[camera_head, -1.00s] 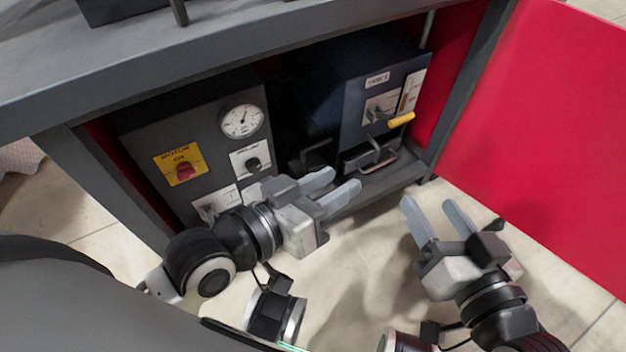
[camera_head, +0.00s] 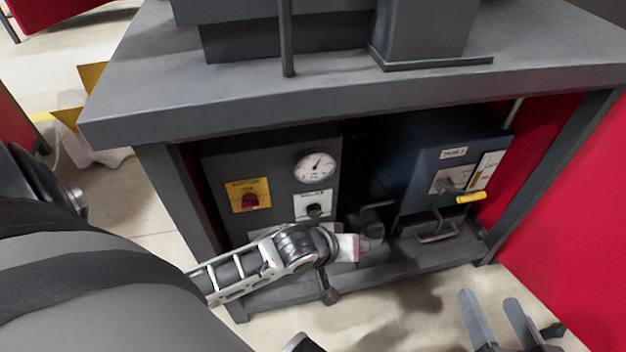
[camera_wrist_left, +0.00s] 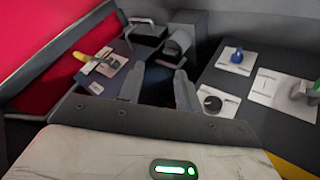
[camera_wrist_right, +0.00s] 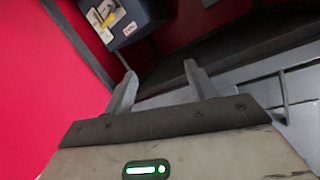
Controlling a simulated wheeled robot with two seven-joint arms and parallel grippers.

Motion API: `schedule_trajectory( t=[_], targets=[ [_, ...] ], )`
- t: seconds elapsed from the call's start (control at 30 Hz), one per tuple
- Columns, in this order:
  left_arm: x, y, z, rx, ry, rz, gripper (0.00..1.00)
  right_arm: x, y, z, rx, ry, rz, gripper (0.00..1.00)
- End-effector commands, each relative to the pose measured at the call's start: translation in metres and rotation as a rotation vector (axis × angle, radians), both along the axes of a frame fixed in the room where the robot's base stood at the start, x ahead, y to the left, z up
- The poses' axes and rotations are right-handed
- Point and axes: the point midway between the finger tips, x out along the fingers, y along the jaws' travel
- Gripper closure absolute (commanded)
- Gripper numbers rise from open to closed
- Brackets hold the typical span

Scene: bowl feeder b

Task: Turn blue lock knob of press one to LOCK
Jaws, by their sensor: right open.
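The blue lock knob (camera_wrist_left: 237,56) stands on a white plate of the dark left control box (camera_head: 325,145); the left wrist view shows it right of my left gripper (camera_wrist_left: 158,82). That gripper is open and empty, with its fingers apart from the knob and pointing between the two boxes. In the head view, my left forearm and wrist cover the lower left box, so the blue knob is hidden there and the left fingers are not clear. My right gripper (camera_head: 490,308) is open and empty, low at the right of the head view.
The left box has a red motor switch (camera_head: 250,201), a gauge (camera_head: 315,166) and a black knob (camera_head: 314,210). The right box (camera_head: 425,165) has a yellow-handled lever (camera_head: 470,198). The heavy tabletop (camera_head: 330,92) overhangs both. A red panel (camera_head: 572,210) stands right.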

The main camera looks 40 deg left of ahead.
Motion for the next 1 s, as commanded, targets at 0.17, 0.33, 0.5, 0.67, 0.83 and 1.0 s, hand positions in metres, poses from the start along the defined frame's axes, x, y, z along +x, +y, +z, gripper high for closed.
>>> schedule_trajectory(
  t=[0.17,0.33,0.5,0.67,0.83,1.0],
  targets=[
    [0.008,0.074,-0.051,0.098,0.271,0.321,0.65,0.002,-0.011,-0.005,0.022,-0.002,-0.078,0.44],
    [0.004,0.102,-0.067,0.135,0.367,0.468,0.65,0.003,-0.016,-0.008,0.033,-0.007,-0.106,0.44],
    [0.011,0.109,-0.09,0.139,0.373,0.479,0.65,0.005,-0.013,-0.008,0.094,-0.016,-0.103,0.44],
    [0.023,0.115,-0.122,0.139,0.371,0.478,0.65,0.005,-0.008,-0.004,0.203,-0.031,-0.091,0.44],
    [0.036,0.121,-0.152,0.138,0.371,0.476,0.65,0.018,-0.01,0.02,0.223,-0.211,-0.083,0.44],
    [0.046,0.126,-0.178,0.138,0.371,0.475,0.65,0.028,-0.015,0.055,0.151,-0.525,-0.08,0.44]
  ],
)
